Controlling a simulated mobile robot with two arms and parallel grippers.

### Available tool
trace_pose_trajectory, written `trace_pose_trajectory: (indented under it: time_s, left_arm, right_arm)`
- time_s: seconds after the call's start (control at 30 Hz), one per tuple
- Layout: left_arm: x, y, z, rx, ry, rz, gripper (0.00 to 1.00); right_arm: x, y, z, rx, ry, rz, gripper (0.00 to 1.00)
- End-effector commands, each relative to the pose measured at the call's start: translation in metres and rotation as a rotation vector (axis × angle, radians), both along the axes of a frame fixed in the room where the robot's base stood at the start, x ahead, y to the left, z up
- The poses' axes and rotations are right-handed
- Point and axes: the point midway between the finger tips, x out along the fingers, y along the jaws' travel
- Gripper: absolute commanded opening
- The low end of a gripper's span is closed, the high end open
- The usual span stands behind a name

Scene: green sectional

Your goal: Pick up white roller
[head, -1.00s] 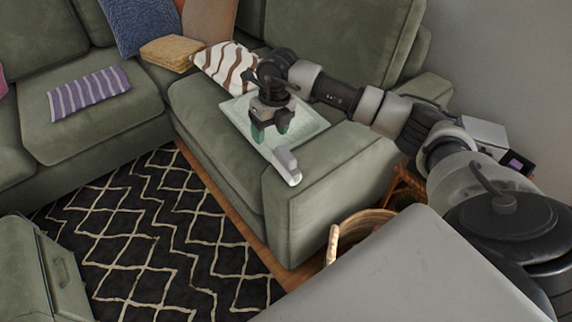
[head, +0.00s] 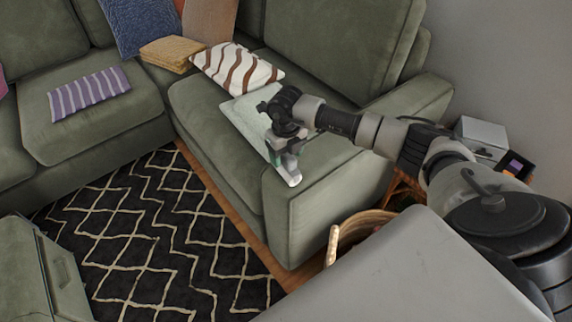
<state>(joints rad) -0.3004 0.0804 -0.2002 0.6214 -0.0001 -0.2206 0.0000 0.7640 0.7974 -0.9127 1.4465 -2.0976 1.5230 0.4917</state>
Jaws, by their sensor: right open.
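The white roller (head: 291,177) lies on the right seat of the green sofa, by the inner side of the armrest, with its near end showing. My right gripper (head: 284,153) is open and right over its far part, pointing down. The gripper hides much of the roller, and I cannot tell whether the fingers touch it. My left gripper is not in view.
A pale square cushion (head: 240,112) lies under and beside my right gripper. A brown-and-white striped cushion (head: 238,69) and folded tan cloths (head: 170,53) lie behind. The armrest (head: 325,190) rises close by. A wicker basket (head: 350,232) stands in front of it.

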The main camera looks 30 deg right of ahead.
Motion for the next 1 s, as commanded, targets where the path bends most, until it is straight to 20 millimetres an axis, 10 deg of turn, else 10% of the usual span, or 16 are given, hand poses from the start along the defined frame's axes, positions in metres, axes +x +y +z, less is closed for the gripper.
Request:
trace_pose_trajectory:
  time_s: [0.27,0.6,1.0]
  left_arm:
    - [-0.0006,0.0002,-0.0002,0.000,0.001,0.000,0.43]
    - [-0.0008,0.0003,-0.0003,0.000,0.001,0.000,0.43]
    - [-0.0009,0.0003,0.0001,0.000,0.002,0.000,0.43]
  right_arm:
    - [0.0002,-0.0001,-0.0022,0.000,-0.001,0.000,0.59]
    - [0.0002,-0.0001,-0.0020,0.000,-0.001,0.000,0.07]
    - [0.0008,-0.0001,0.0069,0.001,-0.003,0.000,0.05]
